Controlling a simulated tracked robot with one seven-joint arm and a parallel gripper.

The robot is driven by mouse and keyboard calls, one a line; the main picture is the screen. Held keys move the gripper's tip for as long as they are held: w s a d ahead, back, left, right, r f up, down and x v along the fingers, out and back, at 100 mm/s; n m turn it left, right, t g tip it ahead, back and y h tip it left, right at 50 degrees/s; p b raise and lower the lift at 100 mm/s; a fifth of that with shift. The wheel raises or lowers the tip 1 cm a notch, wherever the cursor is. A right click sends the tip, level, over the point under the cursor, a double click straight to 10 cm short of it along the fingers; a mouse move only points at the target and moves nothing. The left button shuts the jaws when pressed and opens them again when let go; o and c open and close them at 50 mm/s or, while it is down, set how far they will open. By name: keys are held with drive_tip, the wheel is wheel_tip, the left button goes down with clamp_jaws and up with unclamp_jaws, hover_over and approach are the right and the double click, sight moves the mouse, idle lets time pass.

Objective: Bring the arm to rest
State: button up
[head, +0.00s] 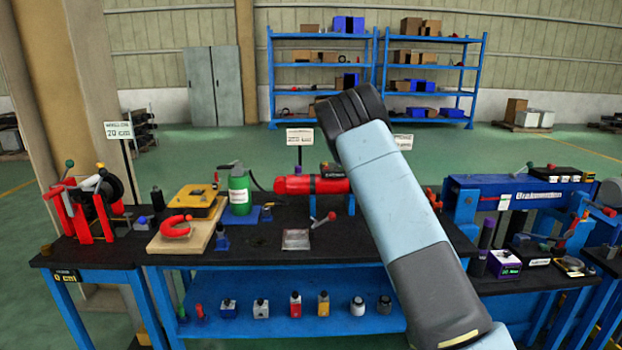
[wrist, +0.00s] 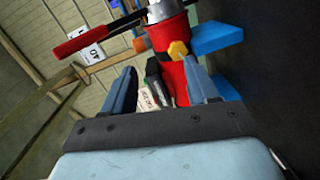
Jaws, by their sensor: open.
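My arm (head: 395,190) reaches up and across the middle of the head view, ending in a dark wrist joint above the bench; my gripper is hidden behind it there. In the wrist view my gripper (wrist: 160,68) shows two blue-grey fingers, spread apart. A red cylinder (wrist: 177,48) with a yellow knob and blue brackets shows beyond and between the fingers. I cannot tell from this view how far off it is, and no thing is seen gripped. In the head view a red cylinder (head: 298,185) lies on blue supports, partly behind my arm.
The black-topped workbench (head: 270,236) carries a green bottle (head: 240,190), a red clamp on a wooden board (head: 190,238) and a red stand (head: 80,213). A blue machine (head: 520,196) stands at the right. Blue shelves (head: 322,66) stand far back, with open green floor before them.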

drive_tip(key=s+d+r+m+g, duration=0.1)
drive_tip(key=s+r+m+g, duration=0.3)
drive_tip(key=s+r, duration=0.6)
drive_tip(key=s+d+r+m+g, duration=0.1)
drive_tip(key=s+r+m+g, duration=0.1)
drive_tip(key=s+r+m, duration=0.65)
drive_tip(key=s+a+r+m+g, duration=0.1)
drive_tip(key=s+a+g, duration=0.1)
drive_tip(key=s, duration=1.8)
drive_tip(key=s+a+r+m+g+y, duration=0.1)
drive_tip(key=s+a+r+g, duration=0.1)
drive_tip(key=s, duration=1.8)
drive_tip(key=shift+s+a+r+g, duration=0.25)
drive_tip(key=shift+a+g, duration=0.2)
drive_tip(key=shift+g, duration=0.25)
drive_tip(key=shift+m, duration=0.25)
